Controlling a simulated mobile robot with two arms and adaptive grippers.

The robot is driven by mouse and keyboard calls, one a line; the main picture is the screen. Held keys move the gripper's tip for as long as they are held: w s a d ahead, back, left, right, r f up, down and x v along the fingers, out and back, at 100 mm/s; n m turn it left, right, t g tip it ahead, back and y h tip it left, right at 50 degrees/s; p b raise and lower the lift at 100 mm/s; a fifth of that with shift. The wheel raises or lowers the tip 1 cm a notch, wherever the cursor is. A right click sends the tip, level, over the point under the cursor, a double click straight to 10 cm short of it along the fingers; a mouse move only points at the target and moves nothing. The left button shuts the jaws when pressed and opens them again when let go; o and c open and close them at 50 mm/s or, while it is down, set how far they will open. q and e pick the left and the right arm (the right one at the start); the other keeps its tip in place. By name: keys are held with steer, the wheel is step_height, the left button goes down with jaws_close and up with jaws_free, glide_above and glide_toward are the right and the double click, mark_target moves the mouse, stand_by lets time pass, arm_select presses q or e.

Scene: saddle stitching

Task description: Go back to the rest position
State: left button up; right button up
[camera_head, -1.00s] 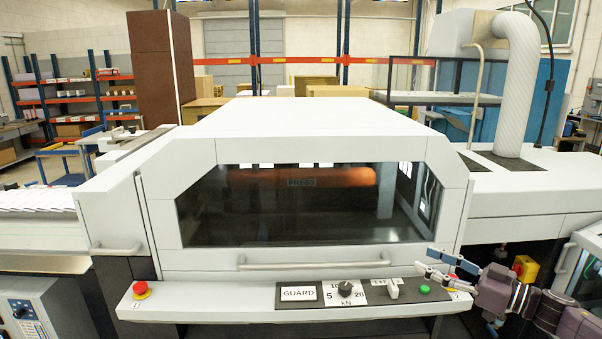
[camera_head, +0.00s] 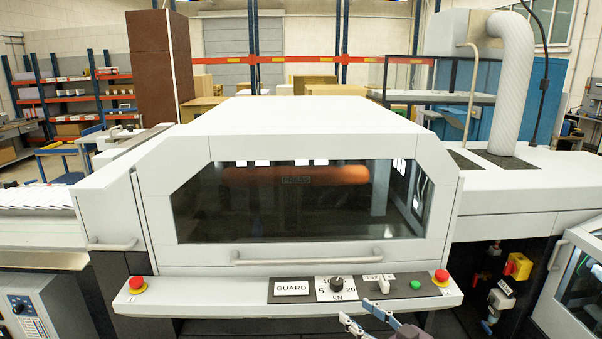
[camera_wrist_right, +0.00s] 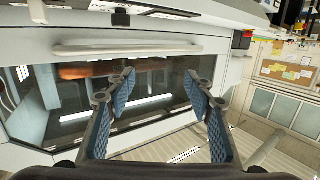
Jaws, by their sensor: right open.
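My right gripper (camera_head: 363,314) is low in the head view, in front of the shelf below the control panel, and touches nothing that I can see. Its two blue-padded fingers are apart and empty; they also show in the right wrist view (camera_wrist_right: 158,100). The press machine (camera_head: 300,115) fills the middle of the head view with its window guard (camera_head: 300,205) down. In the wrist view the guard's handle bar (camera_wrist_right: 128,48) lies beyond the fingers. My left gripper is not in view.
The control panel (camera_head: 305,289) carries a black knob (camera_head: 337,284), a small white switch (camera_head: 384,285) and a green button (camera_head: 415,285). Red stop buttons stand at the left (camera_head: 137,283) and right (camera_head: 440,276). A yellow and red switch (camera_head: 517,266) is in the recess at right.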

steer(key=s+a+f+m+g+h, duration=0.25)
steer(key=s+a+f+h, duration=0.2)
steer(key=s+f, duration=0.5)
steer(key=s+d+f+m+g+h, duration=0.1)
steer(key=s+d+g+h, duration=0.15)
steer(key=s, duration=0.75)
steer(key=s+d+f+g+h, duration=0.1)
steer(key=s+d+g, duration=0.25)
steer(key=s, duration=0.65)
steer(key=s+d+f+m+g+h, duration=0.15)
steer(key=s+d, duration=0.25)
steer(key=s, duration=0.6)
step_height(320, 180, down, 37)
steer(key=s+g+b, duration=0.2)
steer(key=b, duration=1)
arm_select(q)
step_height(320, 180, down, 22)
steer(key=b, duration=1)
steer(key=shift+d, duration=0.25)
arm_select(e)
steer(key=s+d+f, duration=0.1)
steer(key=s+f, duration=0.7)
steer(key=f, duration=0.6)
steer(key=s+d+f, duration=0.2)
steer(key=s+f, duration=0.7)
steer(key=f, duration=0.4)
steer(key=shift+s+f+n+g, duration=0.15)
steer(key=shift+f+n+g, duration=0.25)
